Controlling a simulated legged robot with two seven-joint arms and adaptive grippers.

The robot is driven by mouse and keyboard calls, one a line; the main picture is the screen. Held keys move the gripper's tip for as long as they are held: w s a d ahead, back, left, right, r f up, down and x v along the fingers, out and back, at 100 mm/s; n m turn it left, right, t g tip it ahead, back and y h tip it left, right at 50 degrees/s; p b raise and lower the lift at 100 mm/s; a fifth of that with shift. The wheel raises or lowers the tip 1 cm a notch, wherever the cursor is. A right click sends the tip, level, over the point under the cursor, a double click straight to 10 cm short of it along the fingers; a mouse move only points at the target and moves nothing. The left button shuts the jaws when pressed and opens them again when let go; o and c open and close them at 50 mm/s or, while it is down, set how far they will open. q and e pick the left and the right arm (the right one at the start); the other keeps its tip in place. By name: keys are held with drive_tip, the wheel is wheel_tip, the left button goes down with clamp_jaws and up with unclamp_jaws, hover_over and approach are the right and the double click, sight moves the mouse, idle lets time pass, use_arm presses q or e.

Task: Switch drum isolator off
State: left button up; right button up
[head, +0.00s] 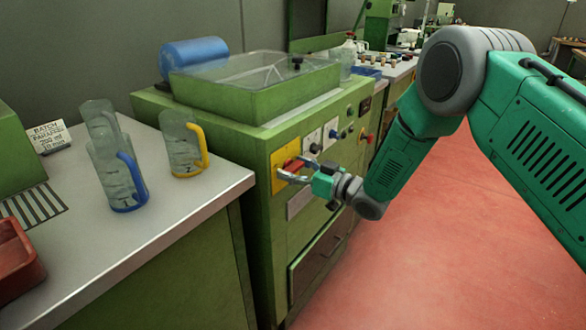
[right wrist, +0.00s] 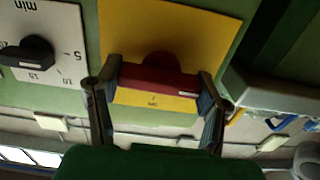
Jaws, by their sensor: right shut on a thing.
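The drum isolator is a red rotary handle (head: 293,164) on a yellow plate (head: 281,186), on the front of the green machine. In the right wrist view, the red handle (right wrist: 158,82) lies across the yellow plate (right wrist: 172,32), with a white mark near its right end. Small lettering on the plate is too small to read. My right gripper (head: 288,174) is at the handle. In the right wrist view, my right gripper (right wrist: 156,92) has one finger against each end of the handle and is shut on it. My left gripper is out of view.
A black knob (right wrist: 28,52) on a white dial sits beside the yellow plate. Other knobs are farther along the panel. A steel-topped counter (head: 190,208) with a blue-handled jug (head: 118,180) and a yellow-handled jug (head: 182,145) stands left. The red floor (head: 430,260) at right is clear.

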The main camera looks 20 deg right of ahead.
drive_tip(key=shift+d, duration=0.1)
idle(0.4)
drive_tip(key=o, duration=1.2)
drive_tip(key=shift+c, duration=0.2)
drive_tip(key=shift+s+d, duration=0.15)
drive_tip(key=v, duration=1.1)
drive_tip(key=shift+s+d+f, duration=0.15)
drive_tip(key=shift+s+d, duration=0.05)
drive_tip(key=shift+d, duration=0.05)
